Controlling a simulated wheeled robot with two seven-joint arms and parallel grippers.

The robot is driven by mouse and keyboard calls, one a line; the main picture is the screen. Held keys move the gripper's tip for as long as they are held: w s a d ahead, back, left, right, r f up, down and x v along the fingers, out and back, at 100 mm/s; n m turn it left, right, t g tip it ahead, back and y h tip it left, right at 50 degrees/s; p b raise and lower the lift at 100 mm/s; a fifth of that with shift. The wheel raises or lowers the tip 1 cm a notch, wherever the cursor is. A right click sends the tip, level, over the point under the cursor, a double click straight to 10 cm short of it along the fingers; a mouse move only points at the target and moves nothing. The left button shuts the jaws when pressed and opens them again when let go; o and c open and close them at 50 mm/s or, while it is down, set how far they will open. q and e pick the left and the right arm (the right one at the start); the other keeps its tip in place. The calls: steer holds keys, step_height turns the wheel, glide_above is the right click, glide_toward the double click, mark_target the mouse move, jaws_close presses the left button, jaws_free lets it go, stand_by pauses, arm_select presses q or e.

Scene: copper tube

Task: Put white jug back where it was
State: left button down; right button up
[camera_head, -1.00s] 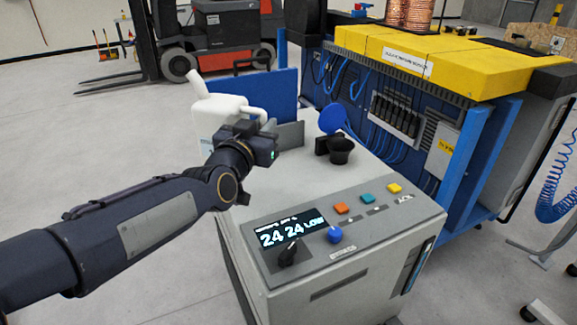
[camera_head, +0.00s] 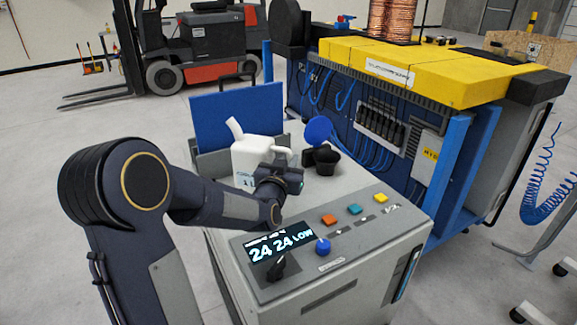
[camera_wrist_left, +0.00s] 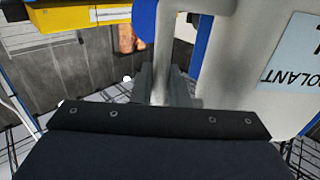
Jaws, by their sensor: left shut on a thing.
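The white jug (camera_head: 249,158) has a spout at the upper left, a handle at the right and a label on its front. In the head view it is upright at the back left of the grey cart's top, in front of the blue panel (camera_head: 238,120). Whether its base touches the top is hidden. My left gripper (camera_head: 288,168) is at the jug's handle side. In the left wrist view its fingers (camera_wrist_left: 160,92) are shut around the handle (camera_wrist_left: 165,45), with the labelled jug body (camera_wrist_left: 265,45) at the right. My right gripper is not in view.
A black filler cup (camera_head: 326,161) with an open blue lid (camera_head: 319,129) stands right of the jug. The cart's control panel (camera_head: 315,240), with display, knobs and buttons, is in front. A blue and yellow machine (camera_head: 420,80) stands behind at the right.

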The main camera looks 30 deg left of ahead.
arm_select(q)
steer(key=shift+f, duration=0.6)
steer(key=shift+f, duration=0.15)
steer(key=c, duration=1.4)
jaws_free()
